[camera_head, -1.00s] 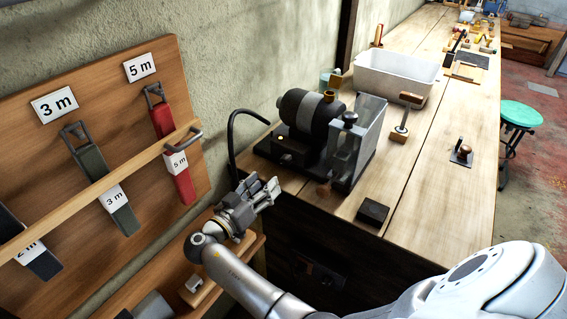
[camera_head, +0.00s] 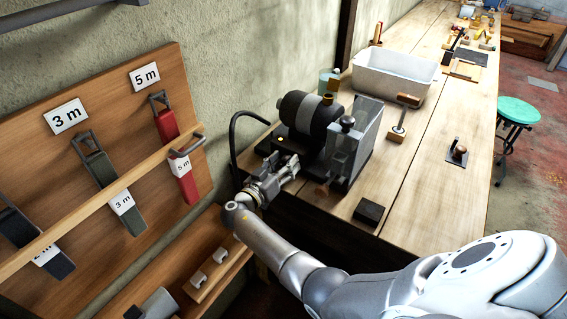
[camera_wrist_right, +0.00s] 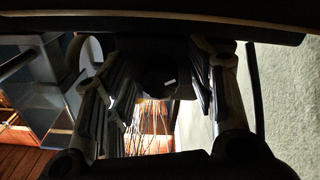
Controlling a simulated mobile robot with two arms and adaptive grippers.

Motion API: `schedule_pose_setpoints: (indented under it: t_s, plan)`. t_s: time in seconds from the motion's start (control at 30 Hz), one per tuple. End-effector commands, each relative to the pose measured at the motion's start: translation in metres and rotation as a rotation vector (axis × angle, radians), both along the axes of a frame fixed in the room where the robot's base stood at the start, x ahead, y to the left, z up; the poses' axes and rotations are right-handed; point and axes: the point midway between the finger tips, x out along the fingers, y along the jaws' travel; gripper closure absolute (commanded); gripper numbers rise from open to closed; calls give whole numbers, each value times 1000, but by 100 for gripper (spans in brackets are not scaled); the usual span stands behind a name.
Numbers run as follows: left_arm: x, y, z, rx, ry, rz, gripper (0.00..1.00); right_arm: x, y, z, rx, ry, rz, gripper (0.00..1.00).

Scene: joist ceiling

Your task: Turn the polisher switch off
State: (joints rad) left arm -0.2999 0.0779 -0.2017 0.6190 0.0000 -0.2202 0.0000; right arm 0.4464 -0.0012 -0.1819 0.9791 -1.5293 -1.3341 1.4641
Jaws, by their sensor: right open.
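The polisher (camera_head: 308,112) stands on the near left corner of the workbench, with a black motor body, a grey band and a clear shield on its right. A small yellow light (camera_head: 281,139) shows on its dark base. My right gripper (camera_head: 285,164) is open at the near side of this base, very close to it; I cannot tell whether they touch. In the right wrist view, the open fingers (camera_wrist_right: 165,92) flank a dark part with a small white mark. I cannot make out the switch or its position. My left gripper is not in view.
A dark block (camera_head: 369,211) lies near the bench's front edge. A white tub (camera_head: 394,77) stands behind. A board (camera_head: 110,170) with hanging straps is at the left.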

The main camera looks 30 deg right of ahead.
Motion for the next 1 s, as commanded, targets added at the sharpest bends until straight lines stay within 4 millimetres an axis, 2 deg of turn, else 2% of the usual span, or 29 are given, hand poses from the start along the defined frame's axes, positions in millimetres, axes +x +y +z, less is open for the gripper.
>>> schedule_pose_setpoints:
  t_s: [0.07,0.4,0.43,0.73,1.0]
  plan:
    - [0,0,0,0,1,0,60,0,0,0,0,0,0,49]
    - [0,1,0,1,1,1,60,0,0,0,0,0,0,93]
    - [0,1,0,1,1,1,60,0,1,0,0,0,0,95]
    - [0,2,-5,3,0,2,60,0,1,-1,-15,37,1,95]
    - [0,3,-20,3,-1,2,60,-1,1,-3,-79,191,1,95]
